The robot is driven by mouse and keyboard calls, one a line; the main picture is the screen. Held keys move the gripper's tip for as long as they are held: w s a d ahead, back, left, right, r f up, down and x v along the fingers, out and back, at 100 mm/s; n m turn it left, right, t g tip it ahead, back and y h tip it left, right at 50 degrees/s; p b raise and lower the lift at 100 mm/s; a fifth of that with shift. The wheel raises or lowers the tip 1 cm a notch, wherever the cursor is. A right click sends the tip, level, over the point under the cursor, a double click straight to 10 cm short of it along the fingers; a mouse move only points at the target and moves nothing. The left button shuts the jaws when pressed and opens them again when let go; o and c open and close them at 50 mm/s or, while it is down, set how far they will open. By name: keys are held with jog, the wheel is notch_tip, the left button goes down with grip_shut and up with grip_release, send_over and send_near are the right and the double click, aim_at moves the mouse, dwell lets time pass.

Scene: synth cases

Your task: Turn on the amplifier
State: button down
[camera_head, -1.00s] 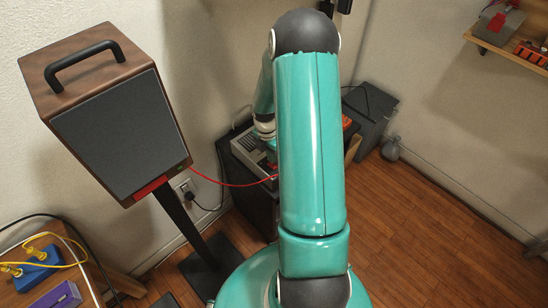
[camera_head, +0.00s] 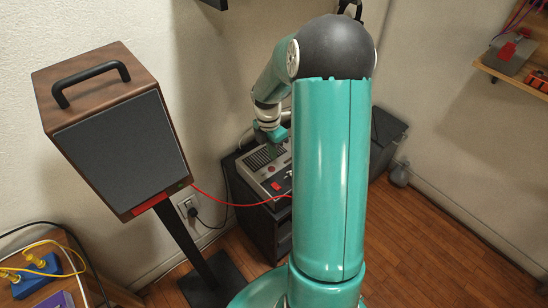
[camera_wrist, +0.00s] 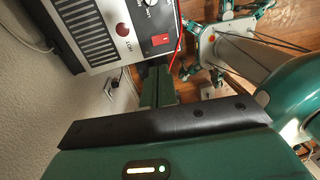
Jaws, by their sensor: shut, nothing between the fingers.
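The amplifier, a grey box with dark vent slots, stands on a dark cabinet in the head view (camera_head: 277,183), partly behind my arm. It also fills the top left of the wrist view (camera_wrist: 102,54). Its panel carries a red rocker switch (camera_wrist: 160,39), a round dark-red part (camera_wrist: 122,29) and a knob at the picture's top edge. I cannot tell which way the rocker is set. My gripper (camera_wrist: 157,73) is shut and empty, its fingertips just below the panel edge near the rocker in the picture. Contact is not clear.
A wooden speaker (camera_head: 125,140) with a black handle stands on a stand at left. A red cable (camera_head: 235,204) runs from it toward the amplifier. A wall outlet (camera_head: 187,206) is behind.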

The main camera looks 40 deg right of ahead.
aim_at(278, 188)
jog(key=shift+s+a, duration=0.1)
jog(key=shift+s, duration=0.55)
jog(key=shift+f, duration=0.1)
jog(key=f, duration=0.4)
jog(key=s+f, duration=0.1)
jog(key=f, duration=0.8)
jog(key=shift+s+f, duration=0.3)
jog(key=shift+s, duration=0.05)
